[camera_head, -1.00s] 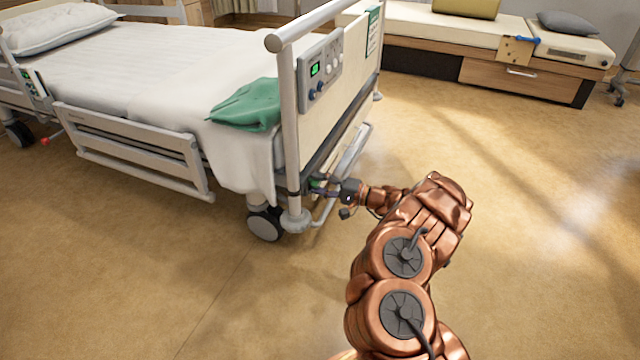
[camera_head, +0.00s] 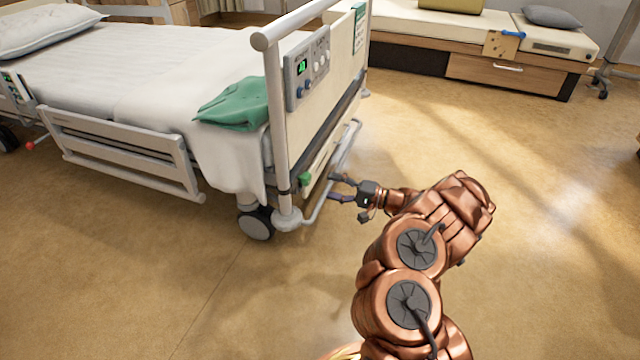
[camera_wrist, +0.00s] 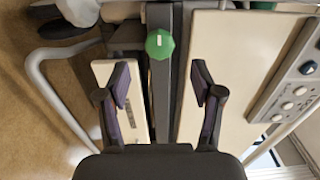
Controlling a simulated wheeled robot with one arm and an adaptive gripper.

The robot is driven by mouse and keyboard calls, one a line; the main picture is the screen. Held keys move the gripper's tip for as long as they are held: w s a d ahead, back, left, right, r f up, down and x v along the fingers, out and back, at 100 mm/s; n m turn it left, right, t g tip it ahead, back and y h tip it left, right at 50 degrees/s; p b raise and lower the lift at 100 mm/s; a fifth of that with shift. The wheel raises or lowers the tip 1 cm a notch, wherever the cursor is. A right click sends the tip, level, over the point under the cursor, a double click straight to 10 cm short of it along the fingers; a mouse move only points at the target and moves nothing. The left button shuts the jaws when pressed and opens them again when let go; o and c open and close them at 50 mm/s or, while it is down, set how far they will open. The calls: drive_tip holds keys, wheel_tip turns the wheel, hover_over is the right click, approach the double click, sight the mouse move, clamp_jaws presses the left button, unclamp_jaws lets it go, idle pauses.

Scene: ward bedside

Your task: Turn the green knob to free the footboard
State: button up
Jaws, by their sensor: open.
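The green knob (camera_head: 304,179) sits low on the end of the bed, below the footboard panel. In the wrist view the knob (camera_wrist: 160,44) is round with a pale mark on it, and it lies ahead of the fingertips, between their lines. The footboard (camera_head: 325,115) is a cream panel with a grey post at its near side. It also shows in the wrist view (camera_wrist: 240,60). My gripper (camera_head: 334,188) is open and empty, with its fingers pointing at the bed end. In the wrist view the two fingers (camera_wrist: 160,86) stand apart, short of the knob and not touching it.
A grey control panel (camera_head: 307,67) is on the footboard's outer face. A curved grey bumper rail (camera_head: 325,202) runs low in front of the bed end. A caster (camera_head: 256,223) stands at the near corner. The floor (camera_head: 500,170) to the right is clear.

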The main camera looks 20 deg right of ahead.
drive_tip(key=shift+v, duration=2.15)
drive_tip(key=s+a+r+n+g+y+p, duration=0.1)
drive_tip(key=s+a+r+n+g+p, duration=0.15)
drive_tip(key=a+r+p, duration=0.4)
drive_tip(key=s+a+r+n+g+y+p, duration=0.1)
drive_tip(key=a+r+g, duration=0.25)
drive_tip(key=r, duration=0.65)
drive_tip(key=s+a+r+n+g+y+p, duration=0.1)
drive_tip(key=a+r+n+g+p, duration=0.1)
drive_tip(key=a+r+p, duration=0.5)
drive_tip(key=s+a+r+n+g+h+p, duration=0.25)
drive_tip(key=s+a+r+p, duration=0.25)
drive_tip(key=s+r, duration=0.45)
drive_tip(key=s+a+r+n+g+h+p, duration=0.15)
drive_tip(key=s+a+r+g+p, duration=0.35)
drive_tip(key=r, duration=0.8)
drive_tip(key=s+d+r+t+h+p, duration=0.1)
drive_tip(key=s+d+r+h+p, duration=0.15)
drive_tip(key=s+r+p, duration=0.45)
drive_tip(key=s+d+r+h+p, duration=0.1)
drive_tip(key=s+r+h+p, duration=0.25)
drive_tip(key=s+p, duration=0.4)
drive_tip(key=s+d+r+m+t+h+p, duration=0.2)
drive_tip(key=s+d+r+h+p, duration=0.5)
drive_tip(key=s+d+r+p, duration=0.2)
drive_tip(key=s+d+p, duration=0.2)
drive_tip(key=s+d, duration=0.1)
drive_tip(key=d, duration=0.1)
drive_tip(key=shift+r+h, duration=0.2)
drive_tip(key=shift+h, duration=0.1)
